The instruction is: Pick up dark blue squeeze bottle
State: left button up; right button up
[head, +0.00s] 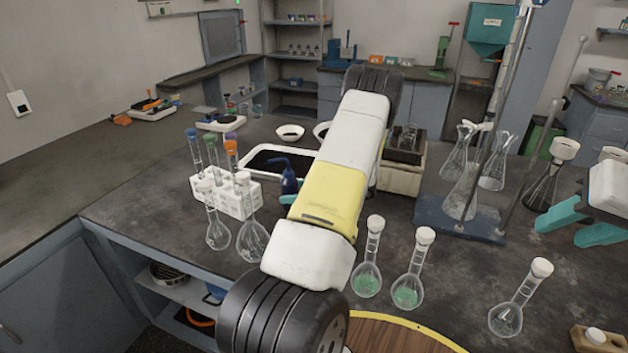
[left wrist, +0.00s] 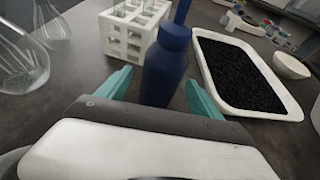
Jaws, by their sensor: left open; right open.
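The dark blue squeeze bottle (head: 289,181) stands upright on the dark bench, partly covered by my left arm in the head view. In the left wrist view the bottle (left wrist: 167,68) is between the two teal fingers of my open left gripper (left wrist: 158,80). A gap shows on its left side; its right side looks close to the other finger, and contact cannot be told. Its lower part is hidden by the gripper body. My right gripper (head: 572,222) is open and empty at the right.
A white tray of black grains (left wrist: 249,75) lies right of the bottle. A white tube rack (left wrist: 132,32) stands behind left, with glass flasks (head: 252,236) nearby. More flasks with green contents (head: 367,279) stand nearer the front. A blue-based stand (head: 458,222) is at the right.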

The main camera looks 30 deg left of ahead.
pick_arm(q)
jog(key=x, duration=0.5)
jog(key=shift+r, duration=0.2)
jog(key=c, duration=0.8)
jog(key=shift+o, duration=0.2)
